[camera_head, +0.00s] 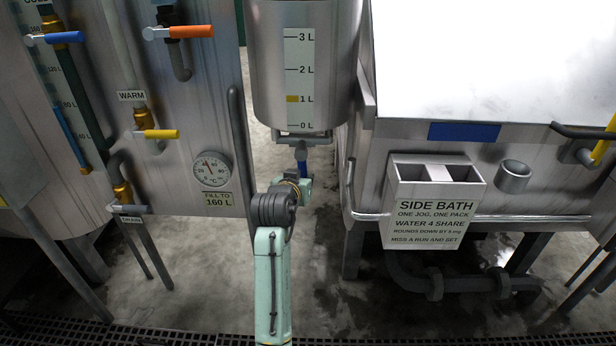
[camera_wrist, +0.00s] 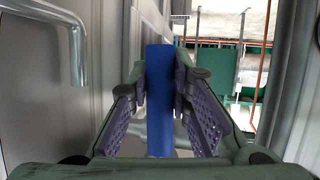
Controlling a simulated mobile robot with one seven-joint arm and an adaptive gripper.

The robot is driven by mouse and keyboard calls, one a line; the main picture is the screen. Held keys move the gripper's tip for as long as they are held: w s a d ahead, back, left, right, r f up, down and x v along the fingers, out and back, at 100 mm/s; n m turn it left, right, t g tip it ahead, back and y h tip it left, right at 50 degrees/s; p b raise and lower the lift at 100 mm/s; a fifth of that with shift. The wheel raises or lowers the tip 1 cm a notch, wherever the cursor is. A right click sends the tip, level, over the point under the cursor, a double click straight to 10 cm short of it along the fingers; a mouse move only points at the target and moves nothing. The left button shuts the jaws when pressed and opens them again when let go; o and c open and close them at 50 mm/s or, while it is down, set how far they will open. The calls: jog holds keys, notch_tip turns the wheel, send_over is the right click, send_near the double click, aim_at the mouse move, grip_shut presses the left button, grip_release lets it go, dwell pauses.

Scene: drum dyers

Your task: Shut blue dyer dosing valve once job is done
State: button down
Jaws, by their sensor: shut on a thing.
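The steel dosing vessel (camera_head: 265,60) hangs at top centre in the head view, with a scale from 0 L to 3 L and a yellow mark at 1 L. A blue valve handle (camera_head: 301,155) shows just under its outlet, partly hidden by my gripper (camera_head: 303,178). In the wrist view the blue handle (camera_wrist: 159,100) stands upright in the picture between the purple pads of my gripper (camera_wrist: 160,92). The pads are shut on it from both sides. Whether the valve is open or shut is not clear.
The left drum carries blue (camera_head: 62,37), orange (camera_head: 190,31), yellow (camera_head: 160,134) and grey drain (camera_head: 133,209) handles, plus a dial thermometer (camera_head: 211,170). A vertical bar (camera_head: 240,140) stands close left of my arm. The side bath box (camera_head: 435,215) is right. Floor shows between.

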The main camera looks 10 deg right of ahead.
jog(key=shift+a, duration=0.25)
jog(key=shift+w, duration=0.1)
dwell(0.3)
jog(key=c, duration=1.4)
grip_release()
jog(key=shift+c, duration=0.2)
jog(key=v, duration=1.2)
jog(key=shift+r, duration=0.1)
